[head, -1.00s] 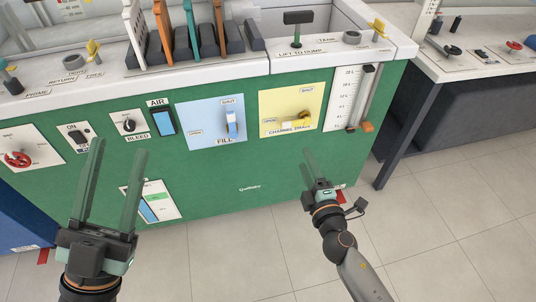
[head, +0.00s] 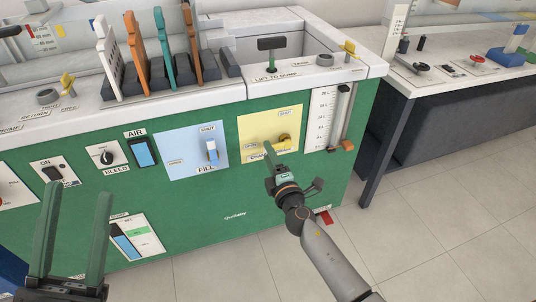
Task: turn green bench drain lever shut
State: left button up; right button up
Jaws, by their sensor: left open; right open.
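The drain lever (head: 285,139) is yellow and sits on a yellow panel (head: 258,124) on the green bench (head: 205,205). The panel reads "SHUT" at its top and "OPEN" at its left; the "CHANNEL DRAIN" label is partly covered. The lever's knob shows, but its left end is hidden behind my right gripper. My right gripper (head: 269,150) is open and empty, in front of the panel just left of and below the knob; I cannot tell whether it touches. My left gripper (head: 77,190) is open and empty at the lower left, away from the lever.
A blue fill panel (head: 187,155) with its own lever (head: 211,150) is left of the drain panel. A level gauge with a slider (head: 345,115) is close on the right. The bench top (head: 180,100) overhangs above. Tiled floor (head: 440,215) is clear at right.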

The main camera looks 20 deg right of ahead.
jog(key=shift+w, duration=0.55)
grip_shut()
dwell(1.1)
